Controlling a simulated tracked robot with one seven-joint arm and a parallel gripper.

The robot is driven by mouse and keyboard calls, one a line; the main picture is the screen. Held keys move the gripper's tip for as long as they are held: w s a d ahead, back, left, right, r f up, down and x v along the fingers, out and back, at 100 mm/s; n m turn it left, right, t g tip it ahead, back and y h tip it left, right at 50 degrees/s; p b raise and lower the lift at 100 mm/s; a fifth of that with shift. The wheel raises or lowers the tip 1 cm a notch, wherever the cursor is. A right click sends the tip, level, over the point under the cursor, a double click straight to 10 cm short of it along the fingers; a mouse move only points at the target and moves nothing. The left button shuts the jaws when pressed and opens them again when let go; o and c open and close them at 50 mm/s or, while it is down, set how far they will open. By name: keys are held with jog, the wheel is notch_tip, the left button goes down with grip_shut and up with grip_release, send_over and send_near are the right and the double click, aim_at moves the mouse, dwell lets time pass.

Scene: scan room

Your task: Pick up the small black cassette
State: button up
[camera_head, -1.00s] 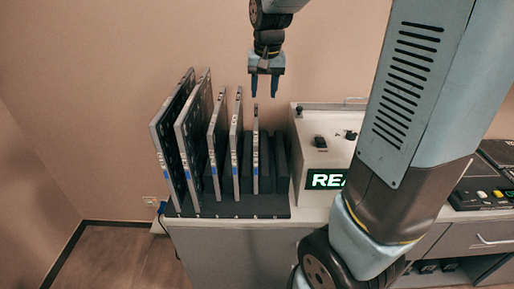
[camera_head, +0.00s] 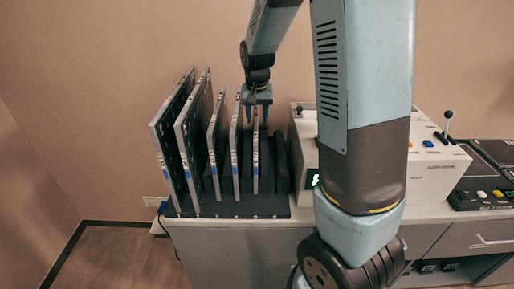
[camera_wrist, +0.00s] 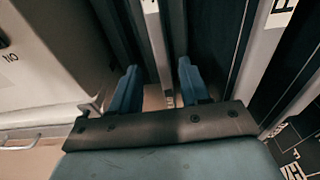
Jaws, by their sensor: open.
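A small black cassette (camera_head: 256,168) with a pale front edge stands upright in the rack (camera_head: 235,210); it is the rightmost and among the smallest of the panels there. My gripper (camera_head: 254,122) points down at the cassette's top in the head view, open. In the wrist view the two blue fingers of my gripper (camera_wrist: 158,72) are apart, and the cassette's pale edge (camera_wrist: 157,50) runs into the gap between them. I cannot tell whether either finger touches it. The cassette's far side is hidden.
Several larger dark panels (camera_head: 165,140) stand upright in the slots to the left, the closest one (camera_head: 235,150) with a narrow gap. Empty dark slot dividers (camera_head: 281,165) are to the right, then a white machine (camera_head: 304,140). My arm covers part of the machine.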

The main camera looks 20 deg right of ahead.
aim_at(256, 122)
jog(key=shift+w+a+f, duration=0.1)
jog(key=shift+w+f, duration=0.05)
jog(key=shift+f, duration=1.25)
jog(key=shift+w+a+f, duration=0.1)
jog(key=shift+w+f, duration=0.05)
jog(key=shift+f, duration=1.2)
grip_shut()
